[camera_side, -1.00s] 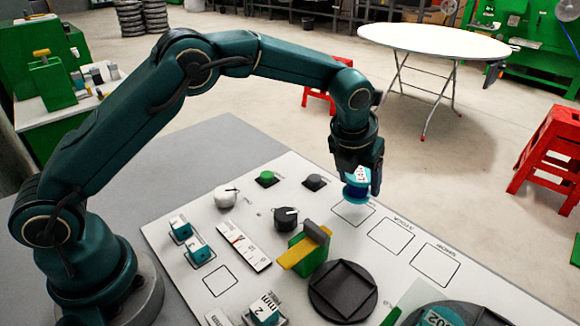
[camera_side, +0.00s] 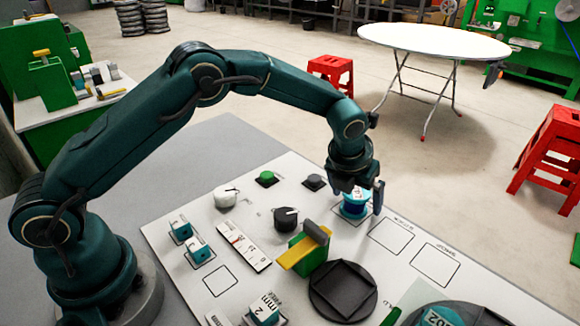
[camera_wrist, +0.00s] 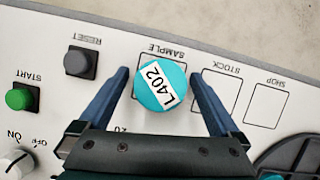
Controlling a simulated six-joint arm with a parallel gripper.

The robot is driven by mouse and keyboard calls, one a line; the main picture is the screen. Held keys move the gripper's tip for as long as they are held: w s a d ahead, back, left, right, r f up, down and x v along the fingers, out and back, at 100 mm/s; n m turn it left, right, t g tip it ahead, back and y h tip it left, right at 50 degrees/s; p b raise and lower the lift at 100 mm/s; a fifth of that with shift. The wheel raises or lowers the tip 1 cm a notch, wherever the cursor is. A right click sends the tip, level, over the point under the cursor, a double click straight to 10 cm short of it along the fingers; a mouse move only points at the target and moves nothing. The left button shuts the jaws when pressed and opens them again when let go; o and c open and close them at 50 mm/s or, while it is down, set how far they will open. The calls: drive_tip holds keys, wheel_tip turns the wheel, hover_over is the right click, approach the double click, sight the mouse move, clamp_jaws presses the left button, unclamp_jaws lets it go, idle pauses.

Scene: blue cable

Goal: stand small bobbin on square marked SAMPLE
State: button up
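The small bobbin (camera_side: 354,207), with a teal top and blue winding, stands upright on the square marked SAMPLE (camera_wrist: 145,61). In the wrist view the bobbin (camera_wrist: 150,78) shows its round top with a white L402 label and covers most of the square. My gripper (camera_side: 358,198) is low around the bobbin. In the wrist view my gripper's fingers (camera_wrist: 160,76) are spread on either side of it, with white panel showing between finger and bobbin on both sides. The bobbin's far side is hidden in the side view.
The STOCK square (camera_wrist: 218,98) and SHOP square (camera_wrist: 266,105) beside it are empty. A grey RESET button (camera_wrist: 80,62), a green START button (camera_wrist: 21,98) and a dark knob (camera_side: 286,217) are near. A yellow-and-green block (camera_side: 304,251) stands in front.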

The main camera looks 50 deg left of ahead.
drive_tip(key=s+a+r+n, duration=0.2)
drive_tip(key=s+r+n, duration=0.25)
drive_tip(key=r, duration=0.35)
drive_tip(key=s+a+r+n, duration=0.1)
drive_tip(key=s+r+n, duration=0.35)
drive_tip(key=r, duration=0.35)
drive_tip(key=s+a+f+n, duration=0.1)
drive_tip(key=s+a+n, duration=0.1)
drive_tip(key=s+n, duration=0.7)
drive_tip(key=s+a+n+t, duration=0.1)
drive_tip(key=s+a+n, duration=0.2)
drive_tip(key=s+n, duration=0.6)
drive_tip(key=n, duration=0.7)
drive_tip(key=shift+f+h, duration=0.4)
